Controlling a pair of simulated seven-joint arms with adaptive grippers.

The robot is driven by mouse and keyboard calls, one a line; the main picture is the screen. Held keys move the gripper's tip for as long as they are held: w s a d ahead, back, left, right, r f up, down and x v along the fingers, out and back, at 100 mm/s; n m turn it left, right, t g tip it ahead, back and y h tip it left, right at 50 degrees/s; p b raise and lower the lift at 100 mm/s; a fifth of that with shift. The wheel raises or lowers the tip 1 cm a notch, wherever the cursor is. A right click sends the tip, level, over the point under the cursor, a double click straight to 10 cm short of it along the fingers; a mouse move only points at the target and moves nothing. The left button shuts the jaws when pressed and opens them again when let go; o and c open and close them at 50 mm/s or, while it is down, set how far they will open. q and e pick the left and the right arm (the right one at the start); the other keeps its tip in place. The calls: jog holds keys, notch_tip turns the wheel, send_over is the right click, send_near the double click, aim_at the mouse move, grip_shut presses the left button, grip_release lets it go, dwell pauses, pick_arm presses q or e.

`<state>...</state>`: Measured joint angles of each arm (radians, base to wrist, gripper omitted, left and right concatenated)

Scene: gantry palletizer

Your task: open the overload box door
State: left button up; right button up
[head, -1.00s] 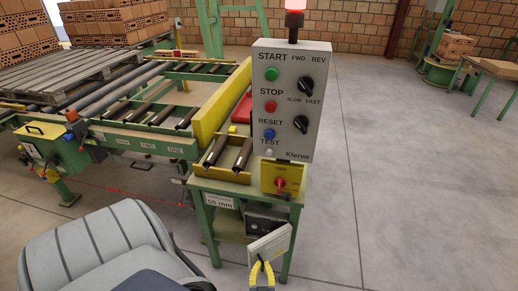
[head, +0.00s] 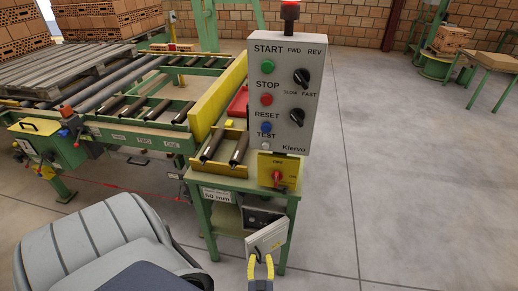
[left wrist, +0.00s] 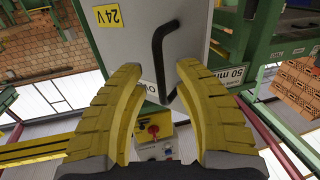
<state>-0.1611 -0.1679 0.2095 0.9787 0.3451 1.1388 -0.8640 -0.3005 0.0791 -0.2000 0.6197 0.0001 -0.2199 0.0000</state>
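The overload box door, a pale grey panel (head: 266,236), is low on the green stand under the control panel. In the left wrist view, a grey face (left wrist: 128,40) bears a yellow 24V label (left wrist: 107,16) and a black bent handle (left wrist: 158,45). My left gripper (head: 261,261) is at the panel's lower edge in the head view. Its yellow fingers (left wrist: 157,72) are apart, with the handle showing past the tips and nothing held between them. My right gripper is out of view.
The grey control panel (head: 280,130) stands above the box, with a yellow switch plate (head: 279,163) below it. A grey seat (head: 95,245) fills the lower left. Roller conveyors (head: 150,105) lie behind. The floor to the right (head: 410,190) is clear.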

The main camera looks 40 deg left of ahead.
pick_arm(q)
jog(key=shift+w+a+m+t+h, duration=1.85)
jog(key=shift+a+h, duration=0.75)
jog(key=shift+a, duration=4)
jog(key=s+d+h, duration=0.1)
jog(key=s+d, duration=0.2)
jog(key=s, duration=0.5)
jog(key=s+d, duration=0.3)
jog(key=s, duration=0.5)
jog(key=s+d+f+m+g+h, duration=0.1)
jog(key=s+d+f+g+h, duration=0.1)
jog(key=f, duration=0.5)
jog(key=s+d+f+m+g+h, duration=0.2)
jog(key=s+d+f+g, duration=0.2)
jog(key=s+f, duration=0.2)
jog(key=s+d+f+m+g+h, duration=0.2)
jog(key=s+d+f+g, duration=0.1)
jog(key=f, duration=0.5)
jog(key=shift+s+d, duration=0.2)
jog(key=shift+s, duration=0.6)
jog(key=shift+f+m, duration=0.1)
jog(key=shift+m, duration=0.15)
